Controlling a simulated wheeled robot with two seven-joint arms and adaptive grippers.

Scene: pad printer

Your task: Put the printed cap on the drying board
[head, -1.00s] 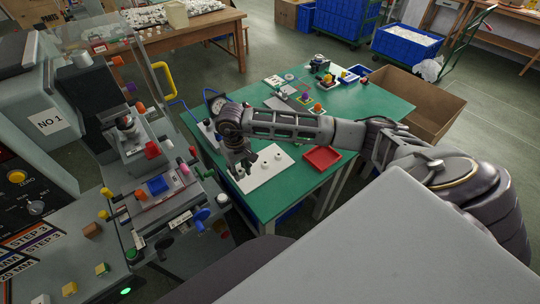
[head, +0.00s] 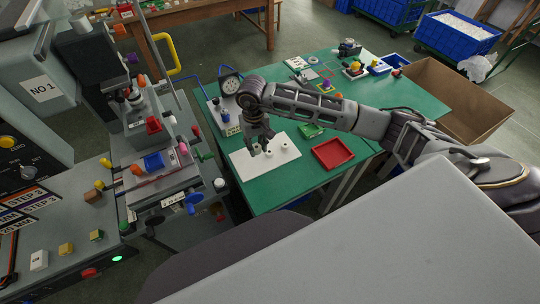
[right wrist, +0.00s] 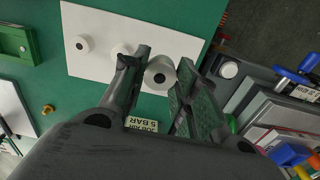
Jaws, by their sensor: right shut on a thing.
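The drying board is a flat white sheet (head: 252,168) lying on the green table. My right gripper (head: 261,149) points down over the left half of it. In the right wrist view the right gripper (right wrist: 157,92) is shut on a white cap with a dark mark (right wrist: 159,73). This cap looks larger than the others, with the board behind it; I cannot tell whether it touches the board. Two other white caps rest on the board, one near the held cap (right wrist: 121,50) and one farther off (right wrist: 80,44). My left gripper is out of view.
A red tray (head: 333,153) and a small green tray (head: 311,130) lie right of the board. A dial gauge (head: 229,83) stands behind it. The pad printer (head: 150,125) is at the left. A cardboard box (head: 455,95) stands beyond the table.

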